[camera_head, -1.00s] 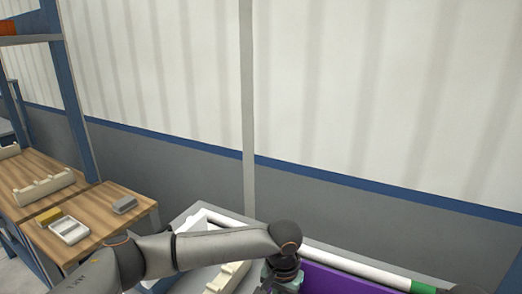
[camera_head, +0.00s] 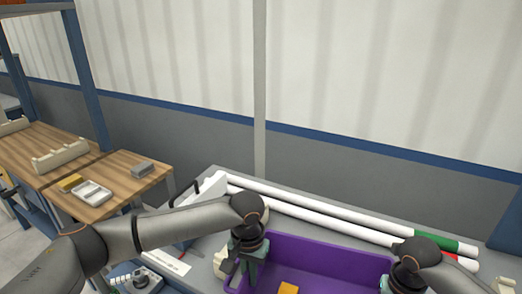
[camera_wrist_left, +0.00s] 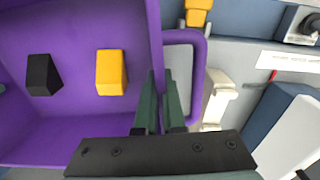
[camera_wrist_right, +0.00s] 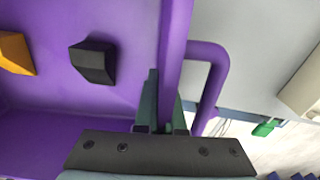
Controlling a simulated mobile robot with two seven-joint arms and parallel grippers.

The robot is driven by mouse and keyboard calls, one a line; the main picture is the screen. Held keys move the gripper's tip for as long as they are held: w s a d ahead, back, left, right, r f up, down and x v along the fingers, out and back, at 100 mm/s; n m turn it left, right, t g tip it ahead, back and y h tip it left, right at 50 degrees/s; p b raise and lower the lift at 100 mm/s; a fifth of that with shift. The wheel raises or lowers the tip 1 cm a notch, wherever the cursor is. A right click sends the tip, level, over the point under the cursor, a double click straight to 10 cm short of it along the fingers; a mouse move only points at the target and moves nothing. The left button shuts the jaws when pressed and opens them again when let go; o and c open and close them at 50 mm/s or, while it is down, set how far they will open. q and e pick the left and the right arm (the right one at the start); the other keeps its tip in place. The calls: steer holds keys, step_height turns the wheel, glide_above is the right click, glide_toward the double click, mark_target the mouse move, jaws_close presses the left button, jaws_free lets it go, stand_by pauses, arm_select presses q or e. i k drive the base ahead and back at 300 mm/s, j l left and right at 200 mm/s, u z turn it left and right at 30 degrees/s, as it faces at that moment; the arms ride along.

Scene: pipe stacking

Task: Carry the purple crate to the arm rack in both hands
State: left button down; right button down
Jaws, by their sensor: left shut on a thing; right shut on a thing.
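The purple crate (camera_head: 325,252) is at the lower middle of the head view, on or just above the grey bench; I cannot tell which. A yellow-orange block (camera_wrist_left: 110,72) and a black block (camera_wrist_left: 42,75) lie inside it. My left gripper (camera_head: 243,266) is shut on the crate's left side, its fingers at the wall by the loop handle (camera_wrist_left: 198,80). My right gripper (camera_wrist_right: 164,105) is shut on the opposite side, at the wall by the other handle (camera_wrist_right: 212,85). The crate's near part is outside the head view. No arm rack is clearly recognisable.
White pipes (camera_head: 330,215), with green and red bands at their right ends, lie along the back of the grey bench (camera_head: 205,262). A wooden table (camera_head: 110,185) with a white tray (camera_head: 92,193) and small blocks stands at left. A wall closes the back.

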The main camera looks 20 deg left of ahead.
mark_target(28, 148)
steer(key=k+j+u, duration=0.2)
steer(key=u, duration=0.2)
steer(key=j, duration=0.5)
steer(key=i+j+u, duration=0.1)
steer(key=j, duration=0.85)
steer(key=i+j+u, duration=0.1)
steer(key=j, duration=0.4)
steer(key=i+j, duration=0.1)
steer(key=j, duration=0.4)
steer(key=i+j+u, duration=0.1)
steer(key=j, duration=0.35)
